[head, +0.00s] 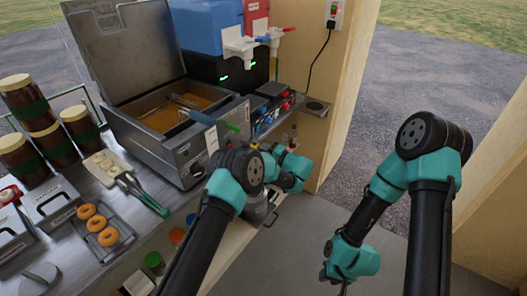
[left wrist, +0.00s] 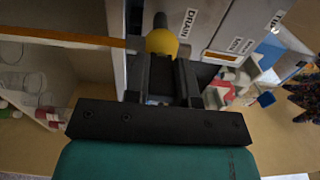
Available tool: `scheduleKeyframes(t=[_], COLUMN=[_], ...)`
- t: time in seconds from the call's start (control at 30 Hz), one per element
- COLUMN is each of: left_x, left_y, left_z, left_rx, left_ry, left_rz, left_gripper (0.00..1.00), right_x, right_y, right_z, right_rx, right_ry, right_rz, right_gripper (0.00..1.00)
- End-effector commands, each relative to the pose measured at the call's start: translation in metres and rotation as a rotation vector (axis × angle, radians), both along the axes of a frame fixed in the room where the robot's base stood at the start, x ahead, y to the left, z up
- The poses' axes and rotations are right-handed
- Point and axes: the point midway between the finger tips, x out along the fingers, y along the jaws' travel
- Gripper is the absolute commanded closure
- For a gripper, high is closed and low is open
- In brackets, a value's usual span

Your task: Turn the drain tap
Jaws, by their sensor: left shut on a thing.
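The fryer (head: 185,150) stands on the counter with its lid up and brown oil inside. In the left wrist view, the drain tap's rounded yellow part (left wrist: 161,43) with a dark tip shows beside a panel labelled DRAIN (left wrist: 187,22). My left gripper (left wrist: 165,72) is shut on the drain tap, its two black fingers right at the yellow part. In the head view my left wrist hides most of the tap and the fingers. My right gripper (head: 342,286) hangs low over the floor at the bottom edge, away from the tap; its fingers are mostly out of frame.
Several doughnuts on a rack (head: 99,226), green-handled tongs (head: 142,195) and brown jars (head: 55,145) are on the counter to the left. Blue and red dispensers (head: 212,25) stand behind. A wooden post (head: 345,95) rises at right. The grey floor below is open.

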Motion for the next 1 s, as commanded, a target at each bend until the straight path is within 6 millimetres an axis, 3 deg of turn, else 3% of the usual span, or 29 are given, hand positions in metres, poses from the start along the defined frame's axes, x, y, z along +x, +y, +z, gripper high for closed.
scheduleKeyframes(t=[0.47, 0.5, 0.7, 1.0], left_x=[-0.0003, -0.0003, -0.0002, -0.0004], left_y=[-0.0004, -0.0004, -0.0002, -0.0007], left_z=[-0.0003, -0.0003, -0.0001, 0.0001], left_rx=[-0.011, -0.010, -0.010, -0.010], left_ry=[-0.015, -0.015, -0.015, -0.015], left_rz=[-0.001, -0.001, 0.000, 0.000], left_gripper=[1.00, 0.74, 0.55, 0.51], right_x=[0.0000, 0.0000, 0.0000, 0.0000], right_y=[0.0000, 0.0000, 0.0000, 0.0000], right_z=[0.0000, 0.0000, 0.0000, 0.0000], right_rx=[0.000, 0.000, 0.000, 0.000], right_ry=[0.000, 0.000, 0.000, 0.000], right_rz=[0.000, 0.000, 0.000, 0.000], right_gripper=[0.63, 0.63, 0.63, 0.63])
